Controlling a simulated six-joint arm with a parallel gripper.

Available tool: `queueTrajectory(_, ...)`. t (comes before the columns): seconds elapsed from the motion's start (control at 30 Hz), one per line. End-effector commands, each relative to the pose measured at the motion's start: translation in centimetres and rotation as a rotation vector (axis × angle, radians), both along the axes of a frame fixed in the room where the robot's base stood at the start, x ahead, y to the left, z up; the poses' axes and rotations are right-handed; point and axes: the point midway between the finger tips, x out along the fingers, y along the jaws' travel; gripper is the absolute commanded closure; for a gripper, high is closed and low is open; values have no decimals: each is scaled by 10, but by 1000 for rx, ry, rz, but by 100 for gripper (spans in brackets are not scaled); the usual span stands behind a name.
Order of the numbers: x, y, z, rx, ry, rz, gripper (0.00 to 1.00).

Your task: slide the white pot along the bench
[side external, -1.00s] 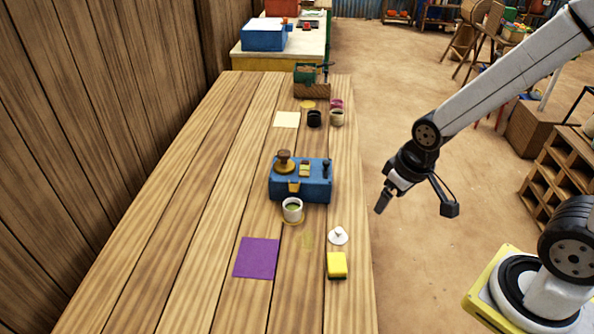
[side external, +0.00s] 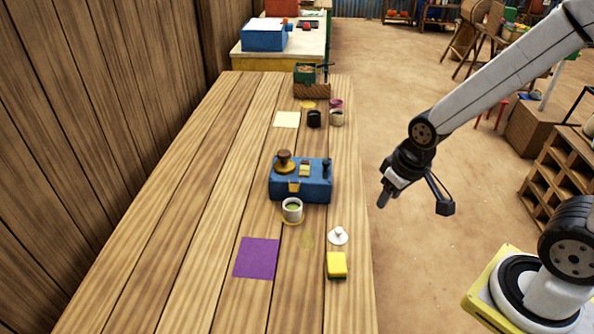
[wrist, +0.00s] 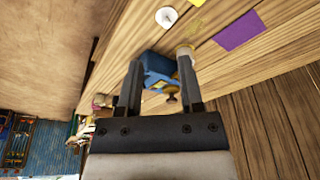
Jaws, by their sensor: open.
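The white pot (side external: 292,208) stands upright and open on the bench, with something green inside, just in front of a blue balance box (side external: 300,182). It sits on or over a yellow disc (side external: 293,222). In the wrist view the pot (wrist: 185,50) is partly hidden behind one finger. A white lid with a knob (side external: 338,236) lies to its right, nearer the camera. My gripper (side external: 383,200) is open and empty, off the bench's right edge and apart from the pot. In the wrist view its two fingers (wrist: 161,85) point toward the blue box.
A purple mat (side external: 257,258) and a yellow sponge (side external: 337,264) lie on the near bench (side external: 190,240). The bench's left side is clear, up to a plank wall.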

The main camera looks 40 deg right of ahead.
Motion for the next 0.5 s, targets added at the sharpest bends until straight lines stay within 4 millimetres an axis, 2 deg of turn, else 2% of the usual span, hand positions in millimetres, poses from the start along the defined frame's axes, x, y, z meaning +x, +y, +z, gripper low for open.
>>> queueTrajectory(0.27, 32, 4, -4, 33, 25, -140, 52)
queueTrajectory(0.5, 75, 9, -14, 75, 57, -342, 52)
